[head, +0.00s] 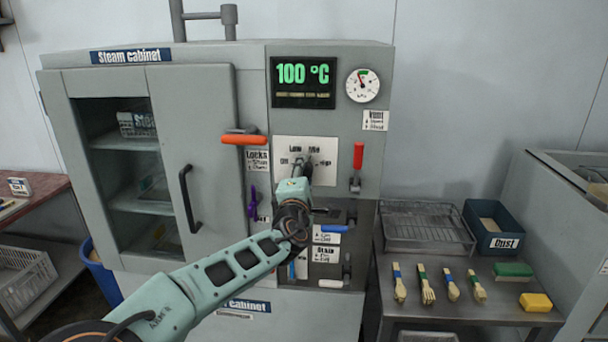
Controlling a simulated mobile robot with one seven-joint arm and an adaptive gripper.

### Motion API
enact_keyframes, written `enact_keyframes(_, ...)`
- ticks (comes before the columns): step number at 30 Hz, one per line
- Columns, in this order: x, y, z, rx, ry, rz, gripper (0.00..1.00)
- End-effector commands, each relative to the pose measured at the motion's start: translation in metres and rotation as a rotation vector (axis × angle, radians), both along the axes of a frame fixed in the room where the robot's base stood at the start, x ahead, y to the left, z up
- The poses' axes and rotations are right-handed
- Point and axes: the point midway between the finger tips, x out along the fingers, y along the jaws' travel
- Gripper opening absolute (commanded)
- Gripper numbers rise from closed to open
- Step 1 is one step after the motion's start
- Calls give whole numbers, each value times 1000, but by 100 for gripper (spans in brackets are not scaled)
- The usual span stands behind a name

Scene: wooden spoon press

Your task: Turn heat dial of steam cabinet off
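The grey steam cabinet (253,90) stands upright in the middle of the head view, with a green "100 °C" readout (303,73) on its right-hand panel. Below the readout is a white dial plate (288,144); parts of "Low", "Me" and "Off"-like lettering show. My gripper (308,166) is in front of this plate and hides the middle of it, where the dial would sit. I cannot make out the dial itself or whether the fingers touch it. The fingers are small and dark here, so their opening cannot be read.
An orange handle (244,139) sits left of the plate and a red lever (358,155) right of it. A blue handle (333,228) is below. A round gauge (362,85) is above right.

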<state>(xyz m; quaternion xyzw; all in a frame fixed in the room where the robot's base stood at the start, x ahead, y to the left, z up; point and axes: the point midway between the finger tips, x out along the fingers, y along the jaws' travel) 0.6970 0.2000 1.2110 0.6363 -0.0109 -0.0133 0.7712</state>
Motion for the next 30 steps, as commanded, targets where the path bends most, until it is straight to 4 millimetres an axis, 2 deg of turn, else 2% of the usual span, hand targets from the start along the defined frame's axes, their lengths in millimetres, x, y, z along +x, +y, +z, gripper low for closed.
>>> enact_keyframes(3, 0, 0, 0, 1, 0, 0, 52)
enact_keyframes(14, -6, 1, 0, 1, 0, 1, 52)
enact_keyframes(17, -17, 2, 0, 1, 0, 1, 52)
enact_keyframes(30, -92, 4, 0, 1, 1, 3, 52)
